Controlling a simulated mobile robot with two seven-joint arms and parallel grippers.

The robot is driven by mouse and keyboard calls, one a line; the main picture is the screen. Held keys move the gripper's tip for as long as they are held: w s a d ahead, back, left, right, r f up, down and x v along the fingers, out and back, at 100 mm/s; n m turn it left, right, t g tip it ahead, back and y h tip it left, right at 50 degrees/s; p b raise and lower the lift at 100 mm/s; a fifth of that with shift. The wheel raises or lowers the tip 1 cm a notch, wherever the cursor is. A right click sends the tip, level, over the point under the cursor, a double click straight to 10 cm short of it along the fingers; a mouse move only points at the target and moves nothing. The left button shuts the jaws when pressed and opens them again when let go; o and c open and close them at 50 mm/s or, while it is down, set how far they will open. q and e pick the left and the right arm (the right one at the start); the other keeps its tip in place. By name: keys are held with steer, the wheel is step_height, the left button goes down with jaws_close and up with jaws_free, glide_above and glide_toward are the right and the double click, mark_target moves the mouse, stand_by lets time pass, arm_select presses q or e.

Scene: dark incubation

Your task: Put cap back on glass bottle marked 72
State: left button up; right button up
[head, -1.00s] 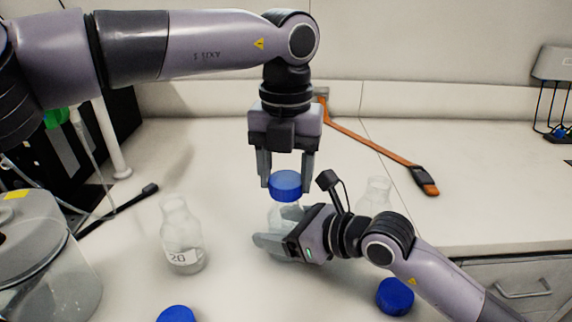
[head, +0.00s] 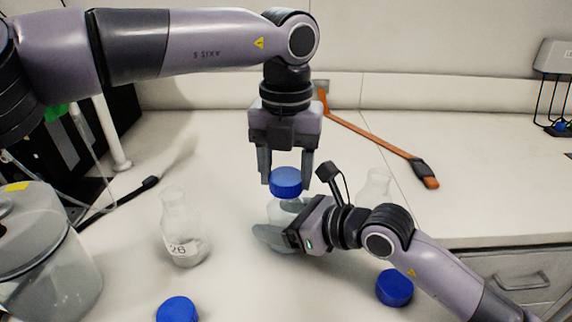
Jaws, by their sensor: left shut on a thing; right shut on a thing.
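A clear glass bottle (head: 283,212) stands on the bench in the middle, partly hidden by my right gripper; no number on it can be read. My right gripper (head: 272,238) is shut on this bottle from the right side. A blue cap (head: 286,182) is at the top of the bottle. My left gripper (head: 289,178) points down from above and is shut on the cap, one finger on each side. I cannot tell whether the cap is fully seated on the neck.
Another uncapped bottle (head: 183,230), its label seeming to read 26, stands at left. A third bottle (head: 374,190) is behind my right arm. Loose blue caps lie in front (head: 177,310) and right (head: 394,288). A lidded pot (head: 45,260) stands left; an orange-handled tool (head: 375,145) lies behind.

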arm_select(q)
steer(key=shift+f, duration=0.1)
arm_select(e)
jaws_close()
arm_select(q)
steer(key=shift+m, duration=1.7)
steer(key=o, duration=1)
steer(key=shift+c, duration=0.2)
steer(key=shift+o, duration=0.3)
steer(key=shift+d, duration=0.1)
steer(key=shift+s+d, duration=0.15)
arm_select(e)
steer(key=shift+a, duration=0.1)
arm_select(q)
steer(key=shift+r, duration=2.4)
arm_select(e)
steer(key=shift+f, duration=0.15)
arm_select(q)
steer(key=shift+c, duration=0.4)
